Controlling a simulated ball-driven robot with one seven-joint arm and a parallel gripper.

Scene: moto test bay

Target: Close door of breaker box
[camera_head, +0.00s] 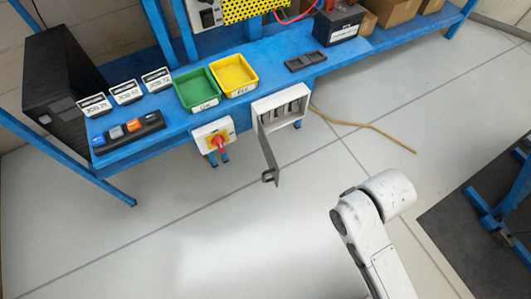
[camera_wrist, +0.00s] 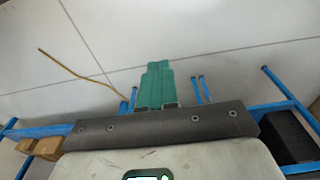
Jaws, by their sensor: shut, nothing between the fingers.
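The breaker box (camera_head: 281,108) is a pale box on the front edge of the blue bench, with several grey breakers inside. Its grey door (camera_head: 267,150) stands open, seen almost edge-on, swung out toward the robot from the box's left side. A dark handle (camera_head: 269,177) is at the door's free end. My gripper (camera_wrist: 158,64) shows in the wrist view with its green fingers together and empty over the pale floor. In the head view my white arm is right of and nearer than the door, apart from it; the fingers are hidden there. I cannot make out the box in the wrist view.
A red-and-yellow switch (camera_head: 217,141) is mounted left of the box. Green (camera_head: 197,89) and yellow (camera_head: 234,75) bins stand on the bench (camera_head: 170,128). A tan cable (camera_head: 362,126) lies on the floor. The floor before the bench is clear.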

